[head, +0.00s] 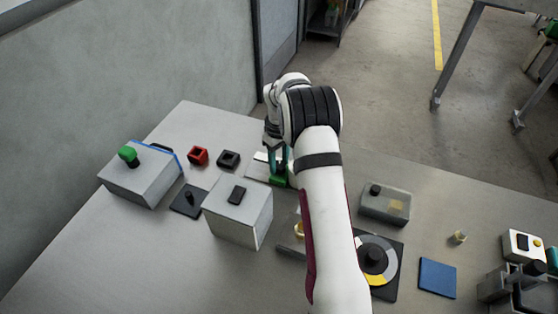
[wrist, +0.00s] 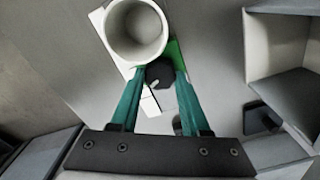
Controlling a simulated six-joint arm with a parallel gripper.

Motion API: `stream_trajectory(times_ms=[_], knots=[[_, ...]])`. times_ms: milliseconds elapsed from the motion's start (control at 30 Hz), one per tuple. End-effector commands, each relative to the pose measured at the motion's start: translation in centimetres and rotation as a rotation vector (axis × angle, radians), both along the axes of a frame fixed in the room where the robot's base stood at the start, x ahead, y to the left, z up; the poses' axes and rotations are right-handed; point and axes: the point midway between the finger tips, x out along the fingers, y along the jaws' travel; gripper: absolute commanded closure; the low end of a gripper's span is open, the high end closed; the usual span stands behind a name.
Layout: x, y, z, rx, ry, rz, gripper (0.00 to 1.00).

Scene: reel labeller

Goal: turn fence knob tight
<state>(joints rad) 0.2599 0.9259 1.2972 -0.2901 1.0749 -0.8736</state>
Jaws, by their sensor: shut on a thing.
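The fence knob (wrist: 161,74) is a dark, many-sided knob seen from above in the wrist view. My gripper (wrist: 160,85) has its two teal fingers on either side of the knob, shut on it. A green part (wrist: 175,50) shows beside the knob, and a green block (head: 278,181) shows below my gripper (head: 279,172) in the head view. A pale plate (head: 258,171) lies under it. In the head view the knob is hidden by my fingers and arm. How tight the knob is cannot be told.
A white, open-topped cylinder (wrist: 137,32) stands close to my fingers in the wrist view. A grey box (head: 238,212) stands front left, with red (head: 198,156) and black (head: 229,159) square parts behind it. A dial disc (head: 377,262) lies right of my arm.

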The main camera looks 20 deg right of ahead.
Motion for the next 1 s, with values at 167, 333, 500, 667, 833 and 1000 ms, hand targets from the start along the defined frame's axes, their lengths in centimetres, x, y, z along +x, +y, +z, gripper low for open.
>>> stream_trajectory(times_ms=[167, 333, 500, 667, 833, 1000], knots=[[0.04, -0.02, 0.06, 0.0, -0.001, -0.117, 1.0], [0.05, -0.06, 0.07, 0.0, -0.001, -0.237, 1.0], [0.06, -0.09, 0.08, 0.0, -0.001, -0.336, 1.0], [0.06, -0.12, 0.09, 0.0, -0.001, -0.402, 1.0], [0.07, -0.14, 0.1, 0.0, -0.001, -0.441, 1.0], [0.08, -0.13, 0.1, 0.001, -0.002, -0.453, 1.0]])
